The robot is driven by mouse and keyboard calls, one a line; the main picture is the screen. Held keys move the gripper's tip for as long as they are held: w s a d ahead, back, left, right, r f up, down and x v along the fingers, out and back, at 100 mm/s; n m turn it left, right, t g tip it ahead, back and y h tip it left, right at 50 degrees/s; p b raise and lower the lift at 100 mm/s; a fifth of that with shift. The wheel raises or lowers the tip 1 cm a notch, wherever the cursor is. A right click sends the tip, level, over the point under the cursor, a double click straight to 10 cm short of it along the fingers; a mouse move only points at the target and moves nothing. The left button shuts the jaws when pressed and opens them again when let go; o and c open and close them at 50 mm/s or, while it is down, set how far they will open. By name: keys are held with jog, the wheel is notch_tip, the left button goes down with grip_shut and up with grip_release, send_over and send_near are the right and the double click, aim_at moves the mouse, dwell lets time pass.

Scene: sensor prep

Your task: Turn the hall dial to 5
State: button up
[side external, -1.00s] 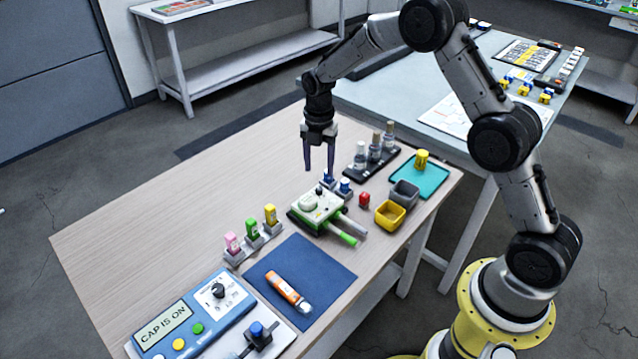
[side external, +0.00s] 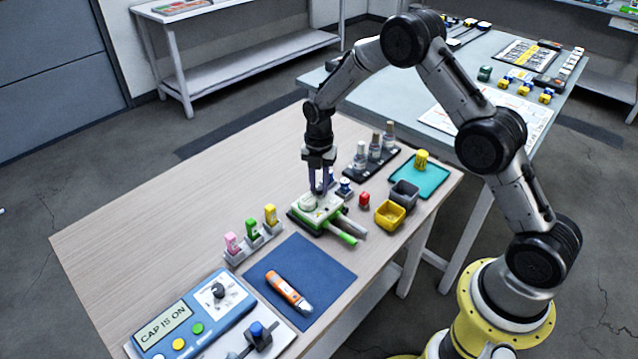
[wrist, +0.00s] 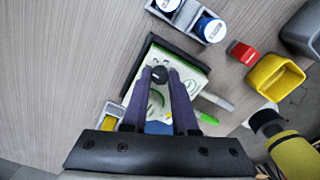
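The green-and-white box (side external: 306,213) sits on the wooden table and carries a small black knob (wrist: 159,74), which I take for the hall dial. My gripper (side external: 320,191) points down over the box. In the wrist view, its two dark fingers (wrist: 161,82) stand on either side of the knob, with a narrow gap about as wide as the knob. I cannot tell whether they touch it. The fingers hide much of the box's face, and the knob's setting cannot be read.
A blue console (side external: 180,325) reading "CAP IS ON" stands front left. A blue mat (side external: 325,262) carries an orange tool (side external: 288,293). Blue-capped pots (wrist: 208,27), a red block (wrist: 243,53) and a yellow bin (wrist: 276,78) stand close by. The table's left part is clear.

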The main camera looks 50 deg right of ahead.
grip_shut()
